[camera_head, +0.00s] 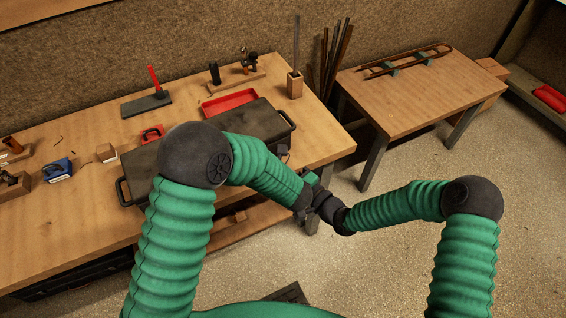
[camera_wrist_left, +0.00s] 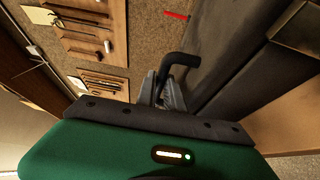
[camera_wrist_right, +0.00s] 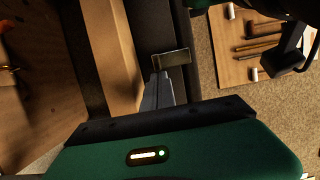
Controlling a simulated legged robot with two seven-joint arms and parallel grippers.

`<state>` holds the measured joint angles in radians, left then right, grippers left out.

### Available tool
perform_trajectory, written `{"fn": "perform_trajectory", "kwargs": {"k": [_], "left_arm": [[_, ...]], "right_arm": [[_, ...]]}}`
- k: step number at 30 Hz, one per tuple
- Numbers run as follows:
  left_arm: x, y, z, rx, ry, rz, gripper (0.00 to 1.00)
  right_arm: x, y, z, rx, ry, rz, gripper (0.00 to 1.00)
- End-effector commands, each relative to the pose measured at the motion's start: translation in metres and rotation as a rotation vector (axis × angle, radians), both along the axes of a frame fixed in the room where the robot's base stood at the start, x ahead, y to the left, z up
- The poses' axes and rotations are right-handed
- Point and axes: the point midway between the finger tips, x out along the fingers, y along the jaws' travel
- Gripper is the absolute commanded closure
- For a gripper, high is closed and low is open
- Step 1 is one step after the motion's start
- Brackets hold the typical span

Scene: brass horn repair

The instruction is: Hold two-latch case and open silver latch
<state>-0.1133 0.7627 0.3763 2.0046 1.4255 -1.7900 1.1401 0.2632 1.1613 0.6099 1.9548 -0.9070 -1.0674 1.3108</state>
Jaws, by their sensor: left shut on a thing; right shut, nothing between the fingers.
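The dark two-latch case (camera_head: 255,123) lies on the workbench, partly hidden behind my left arm. My left gripper (camera_wrist_left: 167,82) is shut on a black bent handle (camera_wrist_left: 184,60) at the end of the case. In the right wrist view, a silver-grey latch plate (camera_wrist_right: 170,60) sits on the dark side of the case (camera_wrist_right: 172,22). My right gripper (camera_wrist_right: 160,80) is shut and empty, its tips just beside the latch's lower edge. I cannot tell whether they touch it.
The workbench (camera_head: 85,125) carries a red tray (camera_head: 230,102), a red-handled tool (camera_head: 154,78) on a dark plate and a blue tool (camera_head: 57,170). A second table (camera_head: 420,90) stands to the right. My forearms nearly meet in front of the bench.

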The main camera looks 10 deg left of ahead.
Motion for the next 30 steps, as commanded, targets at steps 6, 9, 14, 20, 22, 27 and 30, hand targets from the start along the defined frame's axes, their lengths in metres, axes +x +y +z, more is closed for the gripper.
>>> {"fn": "perform_trajectory", "kwargs": {"k": [6, 9, 14, 20, 22, 27, 30], "left_arm": [[0.000, -0.002, -0.004, -0.008, 0.007, -0.007, 1.00], [0.001, -0.003, -0.004, -0.008, 0.007, -0.008, 1.00], [0.001, -0.003, -0.004, -0.008, 0.007, -0.008, 1.00], [0.001, -0.002, -0.004, -0.007, 0.007, -0.007, 1.00], [0.000, -0.002, -0.004, -0.007, 0.007, -0.007, 1.00], [0.000, -0.002, -0.004, -0.008, 0.007, -0.007, 1.00], [0.000, -0.002, -0.004, -0.008, 0.007, -0.006, 1.00]], "right_arm": [[-0.004, 0.004, -0.001, 0.000, 0.002, 0.013, 1.00], [0.000, 0.000, -0.001, 0.001, 0.003, 0.012, 1.00], [0.020, -0.023, -0.001, 0.001, -0.001, 0.002, 1.00], [0.003, -0.064, -0.002, 0.000, 0.003, 0.000, 1.00], [-0.006, -0.078, -0.002, 0.000, 0.001, 0.000, 1.00], [-0.024, -0.103, -0.002, 0.001, 0.001, 0.001, 1.00], [-0.029, -0.110, -0.002, 0.000, 0.001, 0.000, 1.00]]}}
